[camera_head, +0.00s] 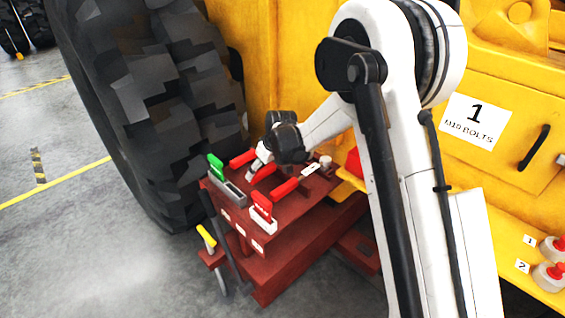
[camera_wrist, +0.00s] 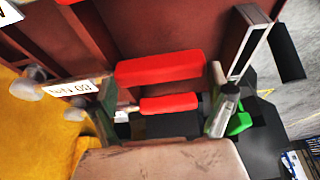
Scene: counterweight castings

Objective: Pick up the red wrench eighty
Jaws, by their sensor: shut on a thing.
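The red wrench eighty (camera_wrist: 160,68) is a red bar with a white tag marked 80 Nm (camera_wrist: 68,88) at its left in the wrist view. It lies between my fingertips, and my gripper (camera_wrist: 161,82) is shut on it. In the head view, my gripper (camera_head: 259,164) reaches down over the dark red cart, on the middle red bar (camera_head: 265,174). Part of that bar and its tag are hidden by the gripper. I cannot tell whether it is clear of the cart.
Another red bar (camera_head: 242,158) lies behind, and a tagged one (camera_head: 286,188) lies in front. The dark red cart (camera_head: 285,245) also carries a green-handled tool (camera_head: 216,164) and a red-handled tool (camera_head: 262,205). A large tyre (camera_head: 165,100) and yellow machine (camera_head: 275,55) stand close behind.

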